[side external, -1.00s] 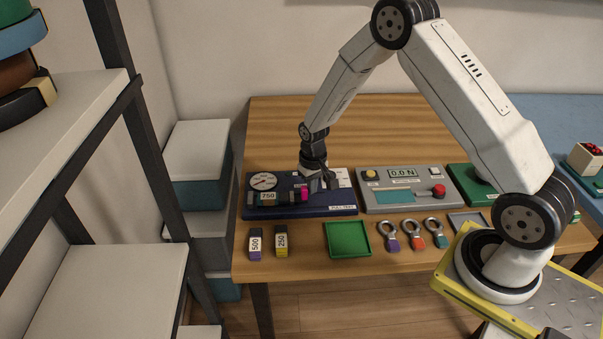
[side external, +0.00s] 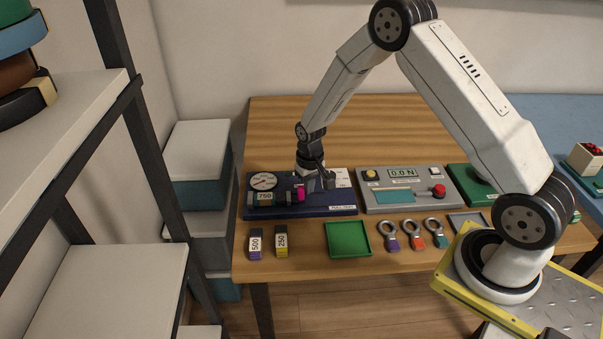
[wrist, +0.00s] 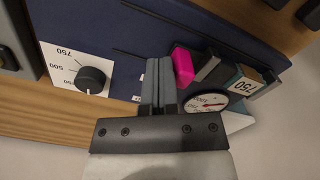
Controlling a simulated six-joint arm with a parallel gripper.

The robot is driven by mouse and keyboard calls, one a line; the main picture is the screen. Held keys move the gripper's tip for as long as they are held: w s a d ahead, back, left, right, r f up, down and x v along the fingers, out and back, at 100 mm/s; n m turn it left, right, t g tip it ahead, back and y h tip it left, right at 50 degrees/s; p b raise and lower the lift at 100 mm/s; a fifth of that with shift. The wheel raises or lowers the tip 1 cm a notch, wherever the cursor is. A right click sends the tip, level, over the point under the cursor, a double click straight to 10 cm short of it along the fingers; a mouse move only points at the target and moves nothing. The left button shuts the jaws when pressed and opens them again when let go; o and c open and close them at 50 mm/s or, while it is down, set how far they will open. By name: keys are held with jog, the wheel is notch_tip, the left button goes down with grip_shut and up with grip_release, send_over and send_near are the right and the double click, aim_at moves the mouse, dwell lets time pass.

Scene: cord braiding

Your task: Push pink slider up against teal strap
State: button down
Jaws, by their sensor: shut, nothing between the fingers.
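The pink slider (side external: 300,194) is at the right end of the dark bar assembly on the blue panel. In the wrist view, the pink slider (wrist: 182,67) is a bright pink block, with a dark grey block beside it. A block labelled 750 (side external: 265,196) sits further left along the bar. It has teal edging beside its label, which also shows on the 750 block (wrist: 244,83) in the wrist view; no separate teal strap is clear. My gripper (wrist: 158,78) is shut and empty, just beside the slider; contact cannot be told. In the side view, my gripper (side external: 322,184) is right of the slider.
A round dial gauge (side external: 263,181) is behind the bar, and a black knob (wrist: 90,80) is on the panel. A grey panel (side external: 432,200) with a 0.0 N display is to the right. A green tray (side external: 347,239), weights and hooks lie in front. The rear table is clear.

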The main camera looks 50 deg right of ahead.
jog(key=shift+s+d, duration=0.3)
jog(key=shift+s, duration=0.05)
notch_tip(320, 180, up, 11)
dwell(1.3)
jog(key=s+a+r+n+t, duration=0.1)
jog(key=s+a, duration=0.3)
jog(key=s, duration=0.4)
jog(key=s+a+r+n+t, duration=0.1)
jog(key=s+a+r+n, duration=0.1)
jog(key=s, duration=0.6)
jog(key=shift+s+a+r+t, duration=0.35)
jog(key=shift+a+r, duration=0.4)
jog(key=shift+a, duration=0.2)
